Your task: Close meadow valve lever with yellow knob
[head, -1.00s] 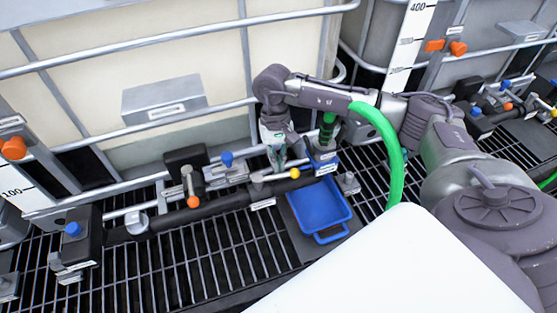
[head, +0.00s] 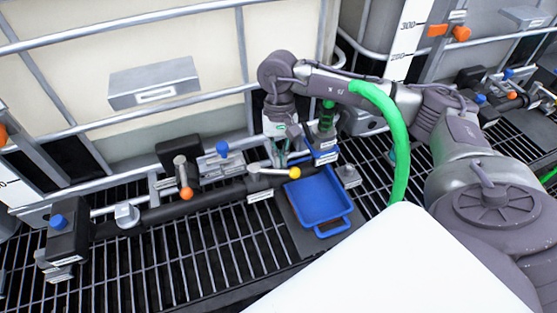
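The valve lever (head: 274,171) with the yellow knob (head: 294,172) sits on the black pipe just left of the blue tray. The lever points right, lying nearly along the pipe. My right gripper (head: 280,160) reaches down from above, on the far side of the lever and close to the yellow knob. Its fingertips are small and partly lost against the pipe, so I cannot tell contact or whether they are open. My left gripper is not in view.
A lever with an orange knob (head: 186,193) stands across the pipe (head: 212,199) to the left. The blue tray (head: 343,205) lies right of the yellow knob. A green-banded vertical fitting (head: 327,118) stands close right of my gripper. Dark grating (head: 190,255) spreads in front.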

